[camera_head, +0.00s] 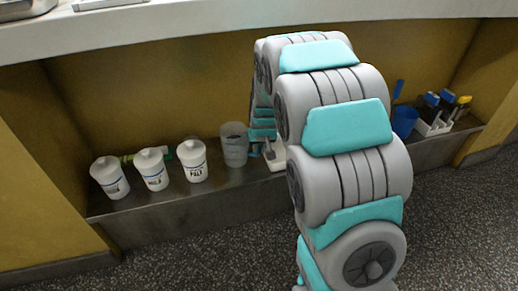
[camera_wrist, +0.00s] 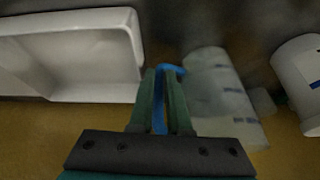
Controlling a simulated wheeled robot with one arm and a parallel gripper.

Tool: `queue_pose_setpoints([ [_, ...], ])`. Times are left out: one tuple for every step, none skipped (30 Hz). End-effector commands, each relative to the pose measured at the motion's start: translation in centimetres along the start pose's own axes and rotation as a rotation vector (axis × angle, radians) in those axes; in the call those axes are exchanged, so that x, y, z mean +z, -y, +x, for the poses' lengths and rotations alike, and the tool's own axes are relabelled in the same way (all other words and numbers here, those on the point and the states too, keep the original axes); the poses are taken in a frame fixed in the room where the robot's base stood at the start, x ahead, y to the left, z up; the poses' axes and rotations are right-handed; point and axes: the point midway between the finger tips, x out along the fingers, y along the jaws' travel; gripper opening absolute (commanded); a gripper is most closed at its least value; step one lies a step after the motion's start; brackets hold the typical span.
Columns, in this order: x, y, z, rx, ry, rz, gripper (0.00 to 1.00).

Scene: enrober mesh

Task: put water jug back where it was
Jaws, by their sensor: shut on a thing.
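The water jug (camera_head: 234,146) is a grey, see-through vessel with an open top. It is upright at the low shelf, just right of the white tubs; whether its base touches the shelf is hard to tell. In the wrist view the jug (camera_wrist: 220,95) has blue marks and a blue handle (camera_wrist: 160,100). My gripper (camera_wrist: 162,80) is shut on this handle, with the jug beside the fingers. In the head view my gripper (camera_head: 262,142) is beside the jug's right side, partly hidden by my arm.
A blue cup (camera_head: 404,122) and a caddy (camera_head: 432,128) stand farther right. A counter (camera_head: 180,24) overhangs.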

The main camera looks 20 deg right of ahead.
Motion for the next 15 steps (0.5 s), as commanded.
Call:
queue_pose_setpoints([
  [0.03, 0.01, 0.13, 0.000, -0.001, 0.000, 0.00],
  [0.03, 0.00, 0.13, 0.000, -0.001, 0.000, 0.18],
  [0.03, 0.00, 0.11, 0.000, 0.000, 0.000, 0.22],
  [0.02, 0.00, 0.11, 0.000, -0.001, 0.000, 0.26],
  [0.03, 0.00, 0.11, 0.000, 0.000, 0.000, 0.28],
  [0.03, 0.00, 0.11, 0.000, 0.000, 0.000, 0.28],
  [0.03, 0.00, 0.11, 0.000, 0.000, 0.000, 0.28],
  [0.04, 0.00, 0.12, 0.000, 0.000, 0.000, 0.28],
  [0.04, 0.00, 0.12, 0.000, 0.000, 0.000, 0.28],
  [0.04, 0.00, 0.12, 0.000, 0.000, 0.000, 0.28],
  [0.05, 0.00, 0.12, 0.000, 0.000, 0.000, 0.28],
  [0.03, 0.00, 0.09, 0.000, 0.000, 0.000, 0.28],
  [0.03, 0.00, 0.07, 0.000, 0.000, 0.000, 0.28],
  [-0.01, 0.00, 0.00, 0.000, 0.000, 0.000, 0.28],
  [-0.07, 0.00, -0.13, 0.000, 0.000, 0.000, 0.28],
])
